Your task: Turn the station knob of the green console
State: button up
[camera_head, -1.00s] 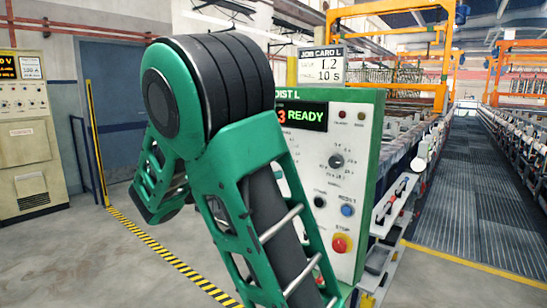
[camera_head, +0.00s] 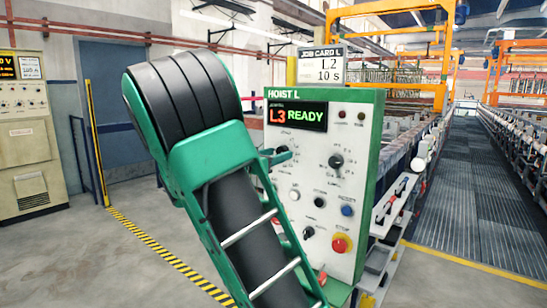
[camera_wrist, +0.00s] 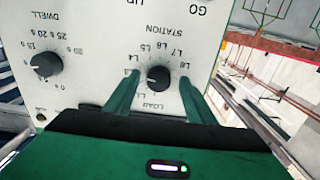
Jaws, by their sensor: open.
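The green console (camera_head: 380,150) with a pale panel stands at the centre of the head view. Its display (camera_head: 296,116) reads "L3 READY". The station knob (camera_wrist: 158,77) is small, round and black, ringed by L labels, and shows upside down in the wrist view. My gripper (camera_wrist: 159,84) is open, with one green finger on each side of this knob and a visible gap on both sides. In the head view my arm and gripper (camera_head: 278,156) cover the station knob's place on the panel's left. I cannot tell the knob's exact pointer direction.
The dwell knob (camera_wrist: 46,64) sits beside the station dial; it also shows in the head view (camera_head: 336,160). Below are a blue button (camera_head: 347,210) and a red stop button (camera_head: 340,243). A job card (camera_head: 320,66) above reads "L2, 10 s".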

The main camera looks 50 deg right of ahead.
jog(key=shift+d, duration=0.25)
jog(key=c, duration=1)
jog(key=shift+n, duration=0.9)
jog(key=shift+c, duration=0.2)
jog(key=shift+w, duration=0.1)
jog(key=o, duration=1)
jog(key=shift+o, duration=0.2)
jog(key=shift+a, duration=0.1)
